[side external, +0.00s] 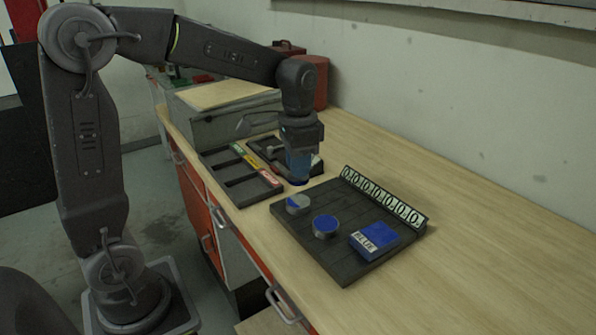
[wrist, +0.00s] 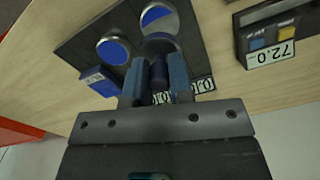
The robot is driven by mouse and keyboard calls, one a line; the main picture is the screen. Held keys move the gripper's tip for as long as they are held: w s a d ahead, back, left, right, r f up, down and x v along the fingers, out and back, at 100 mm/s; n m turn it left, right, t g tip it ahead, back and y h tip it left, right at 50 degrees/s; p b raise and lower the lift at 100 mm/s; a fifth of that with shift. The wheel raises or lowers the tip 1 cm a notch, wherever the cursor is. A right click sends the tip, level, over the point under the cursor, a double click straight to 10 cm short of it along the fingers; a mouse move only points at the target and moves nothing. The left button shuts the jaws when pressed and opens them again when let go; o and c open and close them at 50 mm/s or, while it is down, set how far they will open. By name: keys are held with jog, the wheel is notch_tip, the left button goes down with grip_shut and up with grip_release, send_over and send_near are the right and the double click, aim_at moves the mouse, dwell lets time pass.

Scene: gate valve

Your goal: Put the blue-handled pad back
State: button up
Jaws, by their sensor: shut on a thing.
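My gripper (side external: 300,165) hangs over the far left end of a dark slatted board (side external: 345,268). In the wrist view my gripper (wrist: 159,88) is shut on a dark blue upright handle (wrist: 160,76), which I take for the blue-handled pad. A grey and blue round face (wrist: 160,43) shows just beyond the handle; I cannot tell for sure whether it belongs to the held pad. In the side view the lower end of the held thing (side external: 299,182) appears above the board, apart from it. The fingers hide much of it.
On the board stand two grey discs with blue tops (side external: 298,205) (side external: 326,226) and a blue labelled block (side external: 374,240). A strip of digits (side external: 385,197) edges the back. The right tabletop is clear.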

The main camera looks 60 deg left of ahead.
jog(key=shift+r, duration=0.8)
